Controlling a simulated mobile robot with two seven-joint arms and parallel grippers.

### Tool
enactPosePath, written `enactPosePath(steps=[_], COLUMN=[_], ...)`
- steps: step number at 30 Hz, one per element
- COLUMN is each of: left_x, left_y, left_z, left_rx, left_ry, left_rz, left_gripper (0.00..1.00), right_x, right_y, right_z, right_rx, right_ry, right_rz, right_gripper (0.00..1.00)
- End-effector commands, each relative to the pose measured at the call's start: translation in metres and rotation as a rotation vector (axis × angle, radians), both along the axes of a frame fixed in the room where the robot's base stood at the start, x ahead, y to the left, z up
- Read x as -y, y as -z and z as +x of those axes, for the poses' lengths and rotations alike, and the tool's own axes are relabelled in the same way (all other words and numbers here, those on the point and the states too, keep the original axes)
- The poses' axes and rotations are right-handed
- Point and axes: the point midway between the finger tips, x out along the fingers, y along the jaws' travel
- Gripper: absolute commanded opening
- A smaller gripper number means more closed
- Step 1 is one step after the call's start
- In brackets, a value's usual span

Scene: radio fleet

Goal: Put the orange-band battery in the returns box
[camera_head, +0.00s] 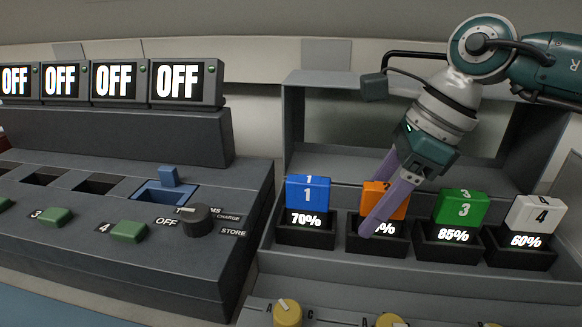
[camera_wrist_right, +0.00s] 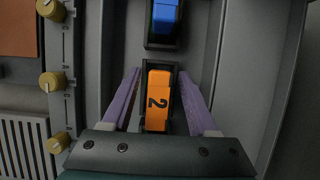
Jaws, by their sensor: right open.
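The orange-band battery (camera_head: 381,197) sits upright in its dark slot in the charger rack, between the blue battery 1 (camera_head: 307,192) and the green battery 3 (camera_head: 460,207). My right gripper (camera_head: 383,222) is open, with its purple fingers reaching down at the orange battery and partly hiding it and its percent display. In the right wrist view the orange battery (camera_wrist_right: 158,98), marked 2, stands between the two open fingers (camera_wrist_right: 158,105), with a gap on each side. My left gripper is not in view. I see no box that I can identify as the returns box.
A white battery 4 (camera_head: 536,214) stands at the rack's right end. A grey console (camera_head: 130,230) with green buttons, a rotary knob (camera_head: 196,218) and several OFF displays is on the left. Yellow knobs (camera_head: 288,312) line the front panel below the rack.

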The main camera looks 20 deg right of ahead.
Motion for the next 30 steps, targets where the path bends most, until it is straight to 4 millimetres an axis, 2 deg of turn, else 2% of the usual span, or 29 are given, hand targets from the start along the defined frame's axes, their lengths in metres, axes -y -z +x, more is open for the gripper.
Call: enactPosePath(steps=[5,15,19,24,30], left_x=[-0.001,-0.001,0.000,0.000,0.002], left_y=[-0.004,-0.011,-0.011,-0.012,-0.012], left_z=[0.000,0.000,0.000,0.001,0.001], left_rx=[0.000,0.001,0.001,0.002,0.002], left_ry=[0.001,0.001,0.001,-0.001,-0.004], left_rz=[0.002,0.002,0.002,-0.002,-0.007], left_gripper=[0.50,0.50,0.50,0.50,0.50], right_x=[0.004,0.028,0.034,0.039,0.039], right_y=[-0.011,-0.079,-0.099,-0.112,-0.114], right_z=[-0.001,-0.015,-0.020,-0.024,-0.024], right_rx=[0.002,0.004,0.003,0.000,-0.002], right_ry=[0.001,0.002,0.000,-0.001,-0.001], right_rz=[-0.001,-0.002,-0.002,0.000,0.001], right_gripper=[0.60,0.60,0.60,0.60,0.60])
